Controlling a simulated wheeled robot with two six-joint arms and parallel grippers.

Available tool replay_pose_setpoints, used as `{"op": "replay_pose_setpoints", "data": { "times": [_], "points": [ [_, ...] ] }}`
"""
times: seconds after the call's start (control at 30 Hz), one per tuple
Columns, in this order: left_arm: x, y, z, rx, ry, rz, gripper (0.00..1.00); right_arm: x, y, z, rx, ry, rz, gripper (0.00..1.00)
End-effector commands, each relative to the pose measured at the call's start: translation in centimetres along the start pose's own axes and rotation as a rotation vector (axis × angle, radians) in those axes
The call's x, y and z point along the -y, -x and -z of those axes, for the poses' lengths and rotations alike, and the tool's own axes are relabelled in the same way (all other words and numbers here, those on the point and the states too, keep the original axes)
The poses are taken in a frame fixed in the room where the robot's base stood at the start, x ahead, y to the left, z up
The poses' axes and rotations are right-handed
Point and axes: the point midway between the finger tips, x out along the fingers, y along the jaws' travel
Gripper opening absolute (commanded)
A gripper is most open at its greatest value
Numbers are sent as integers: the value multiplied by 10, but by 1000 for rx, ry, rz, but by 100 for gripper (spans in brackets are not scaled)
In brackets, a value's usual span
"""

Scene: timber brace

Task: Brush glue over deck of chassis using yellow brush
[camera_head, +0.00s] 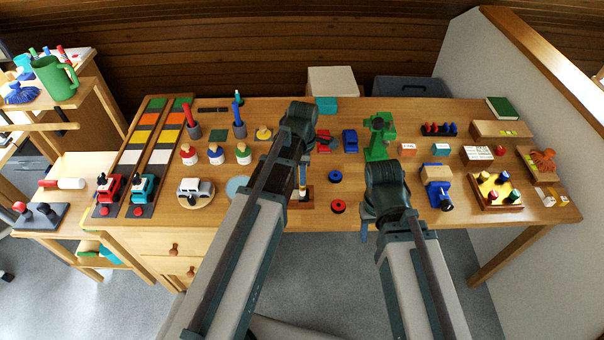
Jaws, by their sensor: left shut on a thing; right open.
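My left gripper (302,172) points down over the middle of the table, partly hidden by its own arm. It is shut on a small thin thing, seemingly the yellow brush, of which little shows. Just below it is a small wooden piece with dark parts (301,204), possibly the chassis; I cannot tell whether the held thing touches its deck. My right gripper (366,228) is open near the table's front edge, mostly hidden behind its own arm.
A white toy car (195,190) and peg figures (216,154) stand to the left. A green press-like stand (379,138) is behind my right arm.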

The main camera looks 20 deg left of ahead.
Motion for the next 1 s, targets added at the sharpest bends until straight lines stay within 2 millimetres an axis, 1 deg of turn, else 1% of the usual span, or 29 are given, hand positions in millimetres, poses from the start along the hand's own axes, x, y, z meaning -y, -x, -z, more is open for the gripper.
{"op": "replay_pose_setpoints", "data": {
  "times": [0.4,0.5,0.77,1.0],
  "points": [
    [0,-1,34,0,2,0,0,0,-1,0,0,0,0,50],
    [0,-1,38,0,1,0,0,0,-1,0,0,0,0,50],
    [0,-1,42,0,1,0,0,0,-1,0,0,0,0,50],
    [0,-2,60,0,3,0,0,0,-2,0,0,0,0,50]
  ]
}}
